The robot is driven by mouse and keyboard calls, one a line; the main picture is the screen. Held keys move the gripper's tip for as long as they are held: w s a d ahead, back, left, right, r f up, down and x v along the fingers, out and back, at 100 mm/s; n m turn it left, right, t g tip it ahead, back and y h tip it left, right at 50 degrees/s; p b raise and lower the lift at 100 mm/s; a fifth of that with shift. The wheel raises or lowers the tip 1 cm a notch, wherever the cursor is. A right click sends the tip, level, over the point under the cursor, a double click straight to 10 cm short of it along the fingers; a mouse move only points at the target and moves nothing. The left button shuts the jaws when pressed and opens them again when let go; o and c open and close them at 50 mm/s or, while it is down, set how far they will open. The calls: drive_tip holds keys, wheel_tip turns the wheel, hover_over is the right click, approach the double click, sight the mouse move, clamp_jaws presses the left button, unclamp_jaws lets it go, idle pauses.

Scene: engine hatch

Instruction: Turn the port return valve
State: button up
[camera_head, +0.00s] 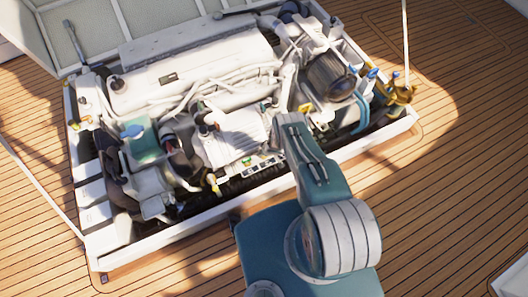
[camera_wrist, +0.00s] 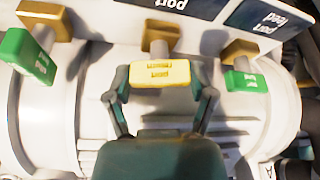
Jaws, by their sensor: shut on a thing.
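A yellow valve handle (camera_wrist: 160,73) on a brass stem sits in the middle of the wrist view, below a dark label (camera_wrist: 170,4) cut off at the top edge; only "port" is readable. My gripper (camera_wrist: 160,90) is shut on this yellow handle, one finger at each end of it. A green handle (camera_wrist: 28,52) on a brass valve is at the left. Another green handle (camera_wrist: 246,81) is at the right, below a "port feed" label (camera_wrist: 262,18). In the head view my arm reaches into the engine bay, and my gripper's fingers cannot be made out.
The white engine (camera_head: 190,75) with hoses and pipes fills the open hatch. The hatch's white frame (camera_head: 185,228) rises around it, and the raised lid (camera_head: 140,18) stands behind. Brass fittings (camera_head: 400,95) are at the right corner. Wooden deck (camera_head: 455,150) around the hatch is mostly clear.

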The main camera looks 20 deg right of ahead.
drive_tip(key=shift+n, duration=0.5)
drive_tip(key=o, duration=1.1)
drive_tip(key=shift+c, duration=0.2)
drive_tip(key=v, duration=1.1)
drive_tip(key=shift+d+r, duration=0.25)
drive_tip(key=shift+r, duration=0.15)
